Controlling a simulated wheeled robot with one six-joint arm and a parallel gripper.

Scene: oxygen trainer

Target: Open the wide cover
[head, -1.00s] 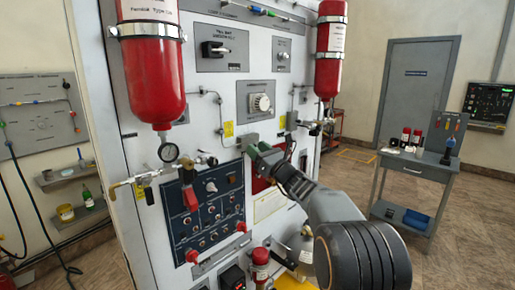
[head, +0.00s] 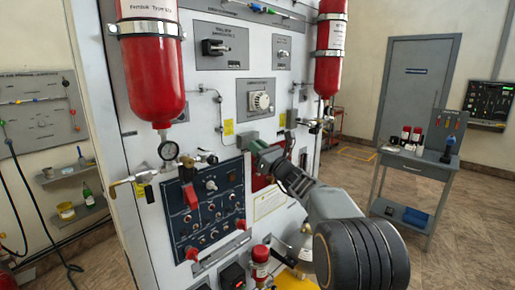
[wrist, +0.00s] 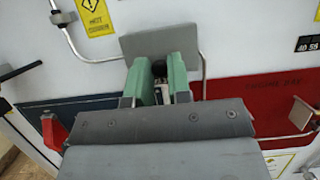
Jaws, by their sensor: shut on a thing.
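My gripper (head: 257,150) is at the front of the white panel, above the right end of the blue switch board. In the wrist view, its two green fingers (wrist: 161,78) are close together on a small dark and pale piece between them. A flat grey plate (wrist: 150,41), possibly the wide cover, stands directly behind and above the fingertips. The piece between the fingers is mostly hidden, so I cannot tell how it joins the plate. The plate's lower part is hidden by the fingers.
The blue switch board (head: 208,212) with a red guard (head: 190,196) lies left of my gripper. A red board (wrist: 262,104) is behind and right. Red cylinders (head: 150,70) and thin pipes stick out from the panel. A grey trolley (head: 418,165) stands right, with open floor around it.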

